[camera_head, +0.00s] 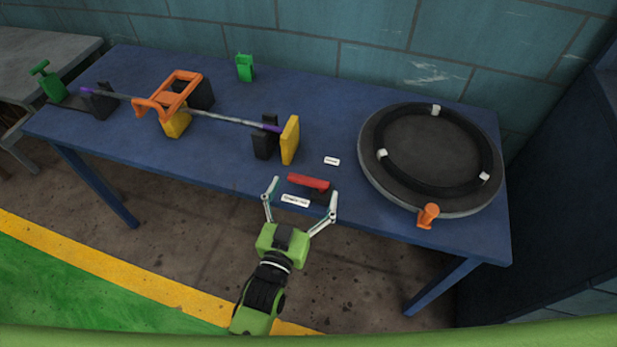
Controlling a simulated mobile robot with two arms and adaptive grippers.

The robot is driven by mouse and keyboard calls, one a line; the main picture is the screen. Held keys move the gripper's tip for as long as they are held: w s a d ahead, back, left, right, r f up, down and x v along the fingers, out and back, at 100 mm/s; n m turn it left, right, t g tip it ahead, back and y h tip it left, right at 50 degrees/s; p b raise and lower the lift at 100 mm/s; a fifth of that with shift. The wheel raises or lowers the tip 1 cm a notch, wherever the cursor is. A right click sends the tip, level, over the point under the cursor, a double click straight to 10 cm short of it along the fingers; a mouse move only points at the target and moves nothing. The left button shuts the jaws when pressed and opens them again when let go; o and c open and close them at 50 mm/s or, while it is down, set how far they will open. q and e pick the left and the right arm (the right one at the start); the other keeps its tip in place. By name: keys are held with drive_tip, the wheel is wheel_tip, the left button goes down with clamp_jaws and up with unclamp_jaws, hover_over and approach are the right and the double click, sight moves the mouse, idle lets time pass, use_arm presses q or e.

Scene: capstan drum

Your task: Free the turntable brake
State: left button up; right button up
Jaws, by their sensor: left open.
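The turntable (392,188) is a round dark disc at the right end of the blue table. A black ring (452,190) with several white blocks lies on it. A small orange part (428,215), perhaps the brake, stands at the disc's front edge. My left gripper (302,196) is open at the table's front edge, left of the turntable. Its fingers are spread on either side of a white label (295,201), and a red bar (308,182) lies just beyond. I cannot tell whether the fingers touch anything. My right gripper is not in view.
A long rod (228,119) spans black and yellow supports on the table's left half, with an orange frame (170,94) over it. A yellow block (290,140) stands at its right end. A green item (245,67) is at the back. A wall runs behind the table.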

sight(306, 183)
use_arm(q)
drive_tip(key=shift+x, duration=1.8)
drive_tip(key=c, duration=1.6)
drive_tip(key=shift+a, duration=0.1)
